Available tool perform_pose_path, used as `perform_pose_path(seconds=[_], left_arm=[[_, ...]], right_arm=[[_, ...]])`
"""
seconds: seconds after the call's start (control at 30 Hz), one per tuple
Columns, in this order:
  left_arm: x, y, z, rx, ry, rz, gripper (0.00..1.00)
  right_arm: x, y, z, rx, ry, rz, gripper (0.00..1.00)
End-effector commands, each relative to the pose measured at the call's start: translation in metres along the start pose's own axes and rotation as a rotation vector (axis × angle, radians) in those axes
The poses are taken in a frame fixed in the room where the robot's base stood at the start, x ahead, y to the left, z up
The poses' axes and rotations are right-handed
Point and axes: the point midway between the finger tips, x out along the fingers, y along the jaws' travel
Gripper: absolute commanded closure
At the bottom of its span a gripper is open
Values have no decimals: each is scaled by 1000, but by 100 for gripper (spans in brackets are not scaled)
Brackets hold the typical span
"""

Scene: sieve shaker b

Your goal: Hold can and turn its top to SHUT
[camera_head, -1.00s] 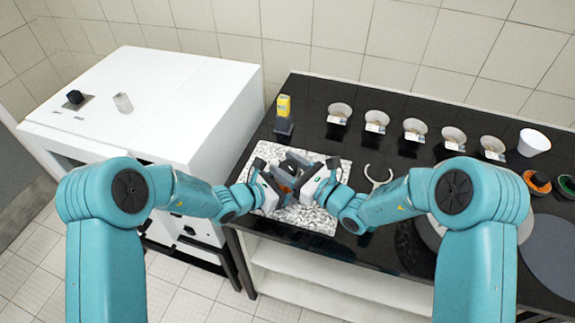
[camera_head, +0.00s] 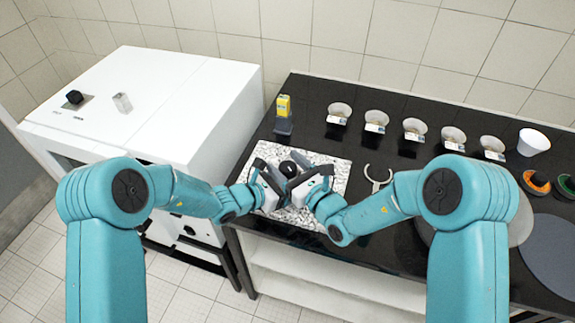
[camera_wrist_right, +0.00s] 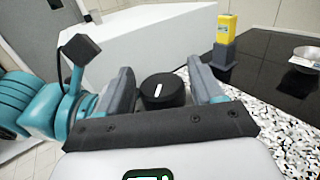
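The can's black round top (camera_head: 288,168) shows between my two grippers over the speckled mat. In the right wrist view the top (camera_wrist_right: 163,92) carries a white mark, tilted slightly right of straight up. My right gripper (camera_wrist_right: 165,88) is open, with one finger on each side of the top and what looks like a narrow gap. It also shows in the head view (camera_head: 298,176), coming in from the right. My left gripper (camera_head: 276,178) is low at the can's left side. The can's body is hidden, so I cannot tell whether the left fingers are closed on it.
The speckled mat (camera_head: 336,170) lies on the black bench. A yellow item on a grey stand (camera_head: 283,108) is behind it. Several bowls (camera_head: 376,118) line the back. A C-shaped holder (camera_head: 378,178) lies right of the mat. A white cabinet (camera_head: 150,95) stands left.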

Motion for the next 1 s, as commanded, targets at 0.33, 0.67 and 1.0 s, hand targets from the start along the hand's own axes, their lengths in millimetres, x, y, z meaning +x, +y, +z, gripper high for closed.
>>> perform_pose_path(seconds=[0.33,0.67,1.0], left_arm=[[0,0,1,0,-3,1,73],[0,1,2,0,-4,1,73],[0,1,2,0,-5,2,73]], right_arm=[[-3,-1,-1,2,3,-2,27],[-66,-2,-1,4,4,-5,27],[-117,-1,0,1,2,-2,27]])
